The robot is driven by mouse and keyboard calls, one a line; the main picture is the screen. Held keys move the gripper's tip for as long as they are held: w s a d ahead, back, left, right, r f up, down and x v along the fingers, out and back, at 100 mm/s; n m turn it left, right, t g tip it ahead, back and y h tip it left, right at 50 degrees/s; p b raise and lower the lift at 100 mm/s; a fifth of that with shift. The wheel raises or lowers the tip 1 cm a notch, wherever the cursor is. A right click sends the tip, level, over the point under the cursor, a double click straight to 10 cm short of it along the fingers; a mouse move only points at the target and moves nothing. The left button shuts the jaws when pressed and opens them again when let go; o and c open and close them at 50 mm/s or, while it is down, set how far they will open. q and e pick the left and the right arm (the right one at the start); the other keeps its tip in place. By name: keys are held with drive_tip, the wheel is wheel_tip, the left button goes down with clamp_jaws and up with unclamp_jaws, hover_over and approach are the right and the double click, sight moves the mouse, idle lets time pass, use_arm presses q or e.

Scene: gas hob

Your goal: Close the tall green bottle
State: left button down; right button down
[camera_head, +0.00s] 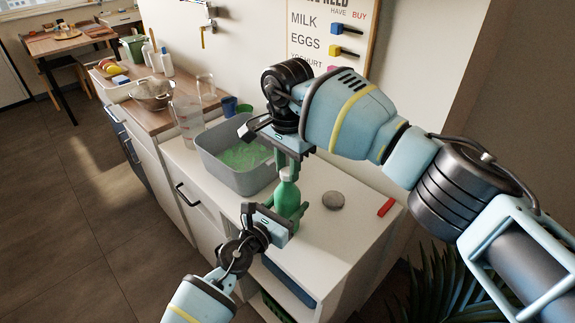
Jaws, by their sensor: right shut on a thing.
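The tall green bottle (286,193) stands upright near the front of the white counter. My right gripper (289,165) points down from above, directly over the bottle's top. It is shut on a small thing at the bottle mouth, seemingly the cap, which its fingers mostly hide. I cannot tell whether the cap touches the neck. My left gripper (285,213) reaches in from the lower left at the bottle's lower body, with a finger showing just right of the bottle. The other finger is hidden, so its grip on the bottle is unclear.
A grey basin (238,165) with green contents stands close behind and left of the bottle. A round grey object (333,201) and a red block (385,207) lie to the right. A clear jug (188,122) and blue cup (229,106) stand farther back. The counter's front edge is close.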

drive_tip(key=m, duration=0.7)
drive_tip(key=shift+m, duration=0.4)
drive_tip(key=m, duration=1.2)
drive_tip(key=shift+m, duration=0.3)
drive_tip(key=m, duration=0.7)
drive_tip(key=shift+f, duration=0.1)
drive_tip(key=c, duration=1.1)
unclamp_jaws()
